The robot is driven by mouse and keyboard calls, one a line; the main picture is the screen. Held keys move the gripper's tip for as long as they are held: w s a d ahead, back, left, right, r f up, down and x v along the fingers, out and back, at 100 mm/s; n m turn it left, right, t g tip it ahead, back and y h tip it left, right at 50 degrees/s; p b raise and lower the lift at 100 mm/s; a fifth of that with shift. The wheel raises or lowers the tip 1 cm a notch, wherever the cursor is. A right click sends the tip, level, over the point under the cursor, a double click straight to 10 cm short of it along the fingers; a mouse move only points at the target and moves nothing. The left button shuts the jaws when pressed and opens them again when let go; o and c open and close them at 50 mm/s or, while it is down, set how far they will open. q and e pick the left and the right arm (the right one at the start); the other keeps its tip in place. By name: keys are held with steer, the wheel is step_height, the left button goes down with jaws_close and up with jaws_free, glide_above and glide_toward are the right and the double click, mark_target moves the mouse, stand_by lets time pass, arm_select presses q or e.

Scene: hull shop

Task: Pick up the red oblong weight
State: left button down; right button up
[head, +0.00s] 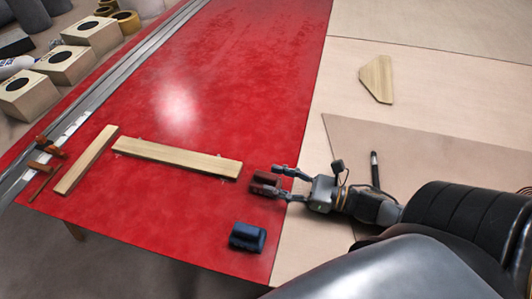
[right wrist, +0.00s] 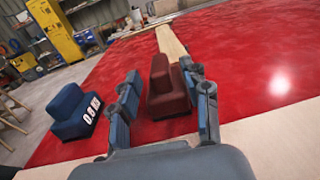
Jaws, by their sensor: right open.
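The red oblong weight (head: 265,184) lies on the red tabletop near its right edge in the head view. It is dark red with a raised middle block. My right gripper (head: 281,182) is open at the weight, its fingers pointing left. In the right wrist view the weight (right wrist: 167,88) stands between and just beyond the two open fingers (right wrist: 162,100); whether they touch it I cannot tell. My left gripper is not in view.
A dark blue weight (head: 247,237) sits nearer the table's front edge; the right wrist view shows white marking on it (right wrist: 72,112). Wooden strips (head: 180,157) lie left of the red weight. A wooden piece (head: 377,80) and a dark pen-like tool (head: 375,170) lie right.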

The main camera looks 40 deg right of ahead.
mark_target(254, 174)
steer(key=shift+x, duration=0.75)
steer(key=shift+w+a+r, duration=0.1)
steer(key=shift+w+a, duration=0.2)
steer(key=shift+w, duration=0.15)
steer(key=shift+w+a, duration=0.2)
steer(key=shift+w, duration=0.05)
steer(key=x, duration=0.4)
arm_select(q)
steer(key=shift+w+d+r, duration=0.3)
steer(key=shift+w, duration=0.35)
arm_select(e)
jaws_close()
